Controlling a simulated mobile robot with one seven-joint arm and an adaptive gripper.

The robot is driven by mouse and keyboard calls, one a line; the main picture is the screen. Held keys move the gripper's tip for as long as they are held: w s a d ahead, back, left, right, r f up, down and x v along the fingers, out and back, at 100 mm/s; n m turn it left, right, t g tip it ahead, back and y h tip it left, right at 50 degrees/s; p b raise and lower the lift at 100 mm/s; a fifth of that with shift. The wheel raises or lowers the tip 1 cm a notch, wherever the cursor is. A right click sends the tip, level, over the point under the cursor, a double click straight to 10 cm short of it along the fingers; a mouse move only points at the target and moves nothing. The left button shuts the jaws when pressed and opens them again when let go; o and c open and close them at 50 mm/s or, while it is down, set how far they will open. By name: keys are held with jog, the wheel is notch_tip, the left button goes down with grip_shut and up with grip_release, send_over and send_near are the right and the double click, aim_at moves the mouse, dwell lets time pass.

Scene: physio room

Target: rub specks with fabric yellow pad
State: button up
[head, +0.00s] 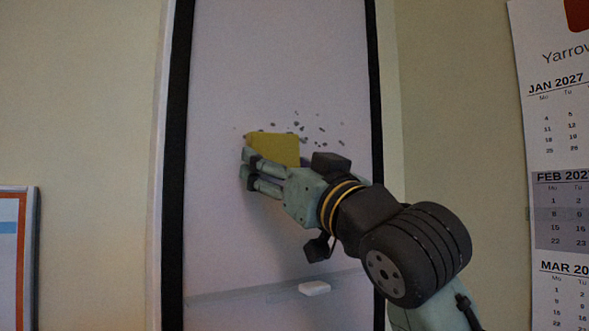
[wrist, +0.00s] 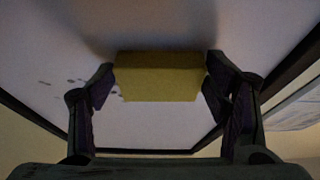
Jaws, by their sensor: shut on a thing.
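The yellow fabric pad (head: 277,148) is in front of the pale board (head: 285,60), at the lower left of the dark specks (head: 320,129). My gripper (head: 255,167) is shut on the pad. In the wrist view the pad (wrist: 160,78) sits between both fingers (wrist: 160,84), with its far side close to the board. I cannot tell whether it touches. Several specks show above and to the right of the pad in the head view, and a few specks (wrist: 70,81) show left of it in the wrist view. The pad and gripper may hide others.
The board has a dark frame (head: 175,160) on both sides. A ledge (head: 255,289) low on the board carries a white block (head: 315,288). A calendar (head: 560,180) hangs at the right, and a framed picture (head: 15,250) hangs at the lower left. The upper board is clear.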

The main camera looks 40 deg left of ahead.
aim_at(340, 149)
jog(key=shift+s+a+r+p, duration=0.35)
jog(key=shift+s+r, duration=0.15)
jog(key=shift+s, duration=0.2)
jog(key=shift+s+a+r+p, duration=0.3)
jog(key=shift+s+r, duration=0.15)
jog(key=shift+s, duration=0.3)
jog(key=shift+s+a+r+p, duration=0.3)
jog(key=shift+s+r, duration=0.2)
jog(key=shift+s, duration=0.2)
jog(key=shift+w+d+f+p, duration=0.15)
jog(key=shift+w+d, duration=1.1)
jog(key=shift+w, duration=1.7)
jog(key=shift+w+d+r+p, duration=0.1)
jog(key=shift+w+d, duration=1.1)
jog(key=shift+w, duration=1.7)
jog(key=shift+w+d+f+p, duration=0.15)
jog(key=shift+w+d, duration=1.1)
jog(key=shift+w, duration=1.7)
jog(key=shift+r, duration=0.1)
jog(key=s+d, duration=0.2)
jog(key=d, duration=0.3)
jog(key=shift+s+d+b, duration=0.15)
jog(key=shift+d+b, duration=0.15)
jog(key=d, duration=0.1)
jog(key=s+d, duration=0.1)
jog(key=shift+s+d, duration=0.1)
jog(key=shift+d, duration=0.25)
jog(key=shift+d+r, duration=0.1)
